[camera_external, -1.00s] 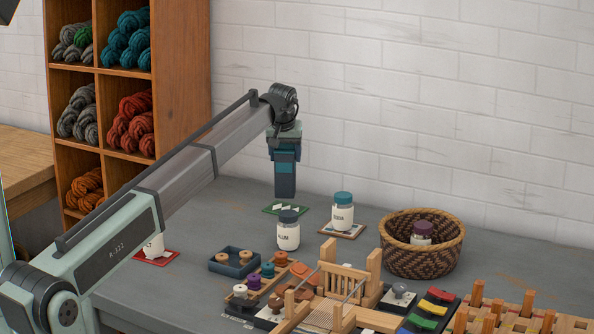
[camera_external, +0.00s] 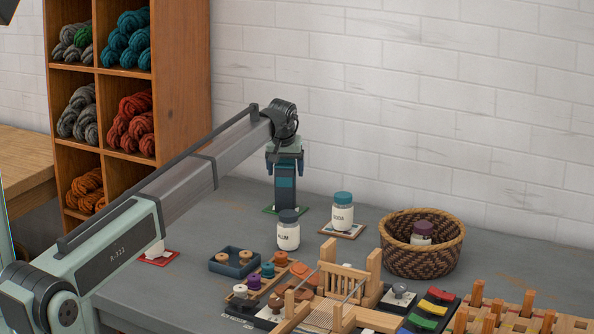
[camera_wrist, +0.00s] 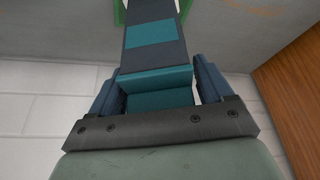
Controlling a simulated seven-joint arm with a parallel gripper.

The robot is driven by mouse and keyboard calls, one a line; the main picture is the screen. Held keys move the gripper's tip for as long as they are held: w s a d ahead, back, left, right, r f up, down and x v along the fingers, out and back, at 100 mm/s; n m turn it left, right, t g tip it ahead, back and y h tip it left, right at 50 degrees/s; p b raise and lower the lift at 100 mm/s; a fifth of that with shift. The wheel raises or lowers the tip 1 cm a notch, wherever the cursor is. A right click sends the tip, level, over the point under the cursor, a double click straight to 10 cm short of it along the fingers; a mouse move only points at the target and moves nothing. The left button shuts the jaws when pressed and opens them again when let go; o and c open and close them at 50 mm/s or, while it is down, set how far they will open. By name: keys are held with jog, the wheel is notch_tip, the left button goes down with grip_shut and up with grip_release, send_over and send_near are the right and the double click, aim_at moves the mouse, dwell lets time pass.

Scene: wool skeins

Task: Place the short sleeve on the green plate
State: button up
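A dark blue-grey sleeve with a teal patch (camera_external: 285,197) stands upright on the green plate (camera_external: 268,210), below my gripper (camera_external: 285,175). It hides most of the plate. In the wrist view the sleeve (camera_wrist: 150,50) runs away from between the fingers, and a green edge of the plate (camera_wrist: 118,12) shows at its far end. My gripper (camera_wrist: 158,88) is open, with one finger on each side of the sleeve's upper end and a gap to it. Whether this is the short sleeve cannot be told, as no other sleeve is in view.
The ALUM jar (camera_external: 288,232) stands close in front of the plate. The SODA jar (camera_external: 342,212) is to the right, then a wicker basket (camera_external: 405,262) holding a jar. A blue tray (camera_external: 234,262) and a wooden loom (camera_external: 350,282) are nearer. Shelves with wool (camera_external: 163,150) are at left.

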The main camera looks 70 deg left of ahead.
jog(key=shift+o, duration=0.8)
jog(key=shift+r, duration=0.2)
jog(key=v, duration=1.2)
jog(key=shift+w, duration=0.1)
